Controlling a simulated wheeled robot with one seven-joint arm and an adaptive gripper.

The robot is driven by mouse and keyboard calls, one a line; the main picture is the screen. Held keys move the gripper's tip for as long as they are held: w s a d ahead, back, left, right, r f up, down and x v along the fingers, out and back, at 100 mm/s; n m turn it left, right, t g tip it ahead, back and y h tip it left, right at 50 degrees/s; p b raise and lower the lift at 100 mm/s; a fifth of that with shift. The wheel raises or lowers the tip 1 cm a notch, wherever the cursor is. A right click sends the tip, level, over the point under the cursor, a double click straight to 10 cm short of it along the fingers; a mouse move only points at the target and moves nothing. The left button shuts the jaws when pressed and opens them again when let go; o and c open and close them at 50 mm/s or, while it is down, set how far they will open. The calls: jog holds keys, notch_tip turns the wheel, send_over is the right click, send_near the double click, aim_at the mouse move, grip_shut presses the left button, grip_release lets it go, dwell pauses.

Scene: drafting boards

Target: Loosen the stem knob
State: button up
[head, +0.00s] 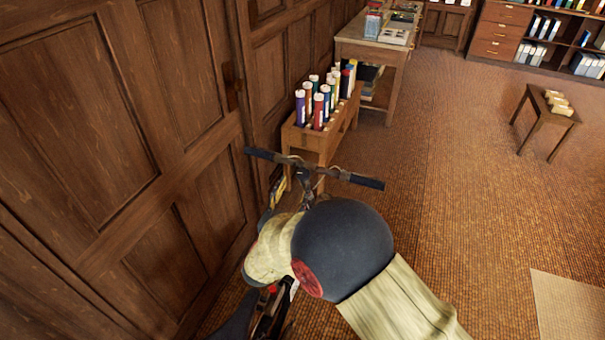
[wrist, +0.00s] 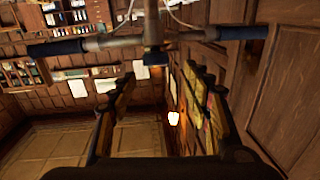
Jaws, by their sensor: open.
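A handlebar (head: 338,174) with dark grips stands beside the wooden wall, just beyond my arm in the head view. In the wrist view the handlebar (wrist: 105,43) crosses the top of the picture. Its dark stem (wrist: 153,52) drops from the bar near the middle. I cannot clearly pick out the knob on the stem. My gripper (wrist: 158,80) is open and empty, with one finger on each side of the picture and the stem's lower end beyond the gap. In the head view my arm hides most of the gripper and the lower stem.
Panelled wood (head: 180,200) stands close on the left. A wooden rack (head: 340,118) of colourful tubes is just behind the handlebar, with a table (head: 372,42) farther back. A small stool (head: 546,112) stands at right. The carpet (head: 450,170) between is clear.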

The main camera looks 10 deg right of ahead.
aim_at(302, 174)
jog(key=b+x, duration=0.1)
jog(key=x, duration=0.3)
jog(key=b+x, duration=0.1)
jog(key=x, duration=0.2)
jog(key=shift+w+d, duration=0.2)
jog(key=shift+d, duration=0.25)
jog(key=shift+c, duration=0.8)
jog(key=c, duration=1)
jog(key=shift+d+n+t+y+p, duration=0.1)
jog(key=shift+n+t+y+p, duration=0.3)
jog(key=shift+n+y, duration=0.45)
jog(key=shift+n, duration=0.45)
